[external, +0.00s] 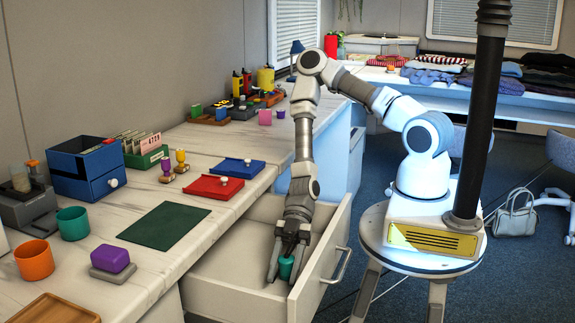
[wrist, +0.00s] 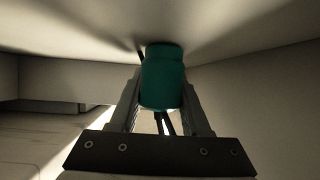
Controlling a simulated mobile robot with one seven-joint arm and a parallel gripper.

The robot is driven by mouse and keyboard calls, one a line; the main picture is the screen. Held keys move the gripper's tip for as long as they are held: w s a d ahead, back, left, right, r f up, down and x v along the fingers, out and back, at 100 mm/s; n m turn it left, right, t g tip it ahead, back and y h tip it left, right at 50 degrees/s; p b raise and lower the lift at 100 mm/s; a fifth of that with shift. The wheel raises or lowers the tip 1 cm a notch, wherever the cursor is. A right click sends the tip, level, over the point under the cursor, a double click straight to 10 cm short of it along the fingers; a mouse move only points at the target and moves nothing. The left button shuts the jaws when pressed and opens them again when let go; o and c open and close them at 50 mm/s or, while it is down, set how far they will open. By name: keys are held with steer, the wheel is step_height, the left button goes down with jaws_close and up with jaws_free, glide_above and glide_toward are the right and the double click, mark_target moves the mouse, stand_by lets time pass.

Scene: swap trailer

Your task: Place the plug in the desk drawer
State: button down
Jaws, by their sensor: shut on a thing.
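The plug (external: 286,268) is a small teal-green cylinder. It also shows in the wrist view (wrist: 162,78), upright between the two fingers. My gripper (external: 286,262) points down inside the open desk drawer (external: 225,290) and is shut on the plug. In the wrist view my gripper (wrist: 163,105) has a finger on each side of it. The plug is inside the drawer's walls, close to the floor near the front panel. I cannot tell whether it touches the drawer floor.
The drawer's front panel with its handle (external: 343,265) stands close to the right of my gripper. The desktop above holds a dark green mat (external: 164,225), a red tray (external: 212,187), a blue tray (external: 237,173) and a purple block (external: 110,258). The rest of the drawer looks empty.

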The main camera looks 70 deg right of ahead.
mark_target(287, 257)
steer(key=shift+c, duration=1.8)
jaws_free()
steer(key=shift+d+r+p, duration=0.15)
steer(key=shift+r+p, duration=0.1)
steer(key=shift+p, duration=0.05)
steer(key=p+v, duration=0.2)
steer(key=v, duration=0.2)
steer(key=shift+w+d+r, duration=0.1)
steer(key=shift+d+r, duration=0.1)
steer(key=shift+d, duration=0.35)
